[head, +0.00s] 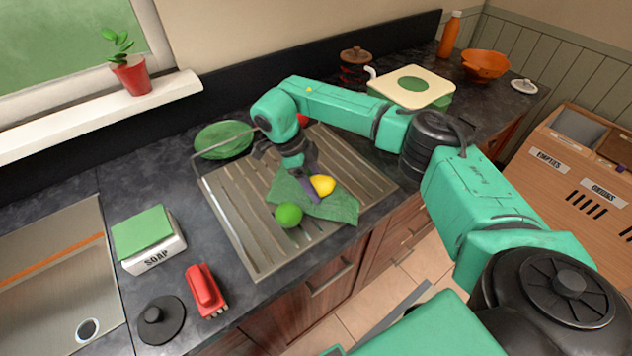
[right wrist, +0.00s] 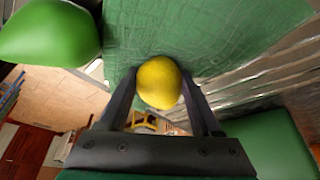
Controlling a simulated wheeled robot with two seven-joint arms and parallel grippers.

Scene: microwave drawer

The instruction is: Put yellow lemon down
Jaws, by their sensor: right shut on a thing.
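The yellow lemon (head: 322,185) is at the green cloth on the drying rack in the head view. My right gripper (head: 311,184) is shut on it. In the right wrist view the lemon (right wrist: 159,83) sits between the two fingertips (right wrist: 160,90), with the green cloth (right wrist: 215,35) behind it. I cannot tell whether the lemon touches the cloth. A green lime (head: 288,215) lies at the cloth's left edge, apart from the lemon; it also shows in the right wrist view (right wrist: 48,32). My left gripper is not in view.
The metal drying rack (head: 245,240) lies under the cloth. A green plate (head: 223,139) stands behind it. A soap box (head: 150,240), a red brush (head: 205,291) and the sink (head: 50,290) are on the left. A lidded container (head: 412,86) and an orange bowl (head: 485,65) stand back right.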

